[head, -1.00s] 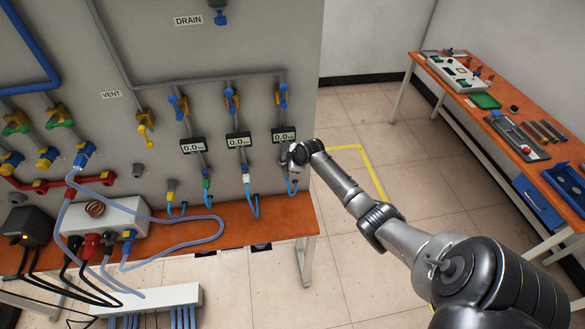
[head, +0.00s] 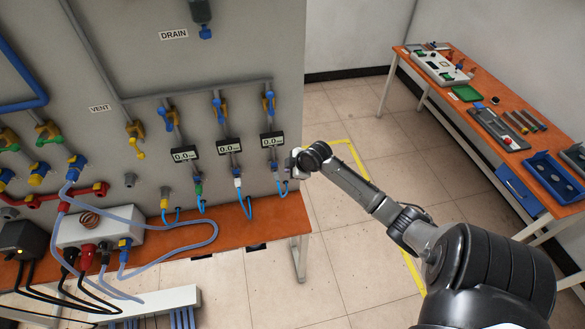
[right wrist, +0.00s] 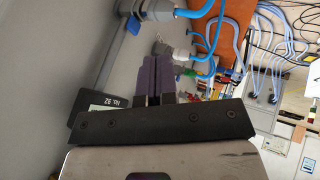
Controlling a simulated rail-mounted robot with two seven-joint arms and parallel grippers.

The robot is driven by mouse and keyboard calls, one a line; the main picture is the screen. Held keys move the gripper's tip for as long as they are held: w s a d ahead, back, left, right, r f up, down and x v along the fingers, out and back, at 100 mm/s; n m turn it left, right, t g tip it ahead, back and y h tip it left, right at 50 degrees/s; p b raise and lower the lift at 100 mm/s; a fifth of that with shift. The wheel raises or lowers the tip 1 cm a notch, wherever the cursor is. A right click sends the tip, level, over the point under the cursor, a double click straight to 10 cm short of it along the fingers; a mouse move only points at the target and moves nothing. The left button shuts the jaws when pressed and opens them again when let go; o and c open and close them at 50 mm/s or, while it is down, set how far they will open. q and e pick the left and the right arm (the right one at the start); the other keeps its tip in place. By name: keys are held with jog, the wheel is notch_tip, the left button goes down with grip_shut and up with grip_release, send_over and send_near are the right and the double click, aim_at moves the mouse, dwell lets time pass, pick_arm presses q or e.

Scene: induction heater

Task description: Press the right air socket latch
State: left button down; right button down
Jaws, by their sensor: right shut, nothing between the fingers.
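The right air socket (head: 274,166) sits on the grey panel below the rightmost meter (head: 272,139), with a blue hose (head: 283,188) under it. My right gripper (head: 292,163) is just right of this socket, near the panel's right edge. Its purple fingers (right wrist: 157,78) are shut and empty in the right wrist view. Beyond them is a grey socket fitting (right wrist: 182,52) with a blue hose. A nearer fitting (right wrist: 157,9) with a blue tab (right wrist: 133,25) shows at the top. I cannot tell for sure which tab is the right latch. My left gripper is out of view.
Two more meters (head: 229,145) (head: 185,154) and their hoses are to the left on the panel (head: 225,50). An orange bench ledge (head: 240,226) runs below. A second orange bench (head: 468,107) with trays and tools stands at the right. The floor between is open.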

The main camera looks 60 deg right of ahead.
jog(key=shift+s+a+r, duration=0.1)
jog(key=shift+s+r, duration=0.3)
jog(key=shift+r, duration=0.15)
dwell(0.6)
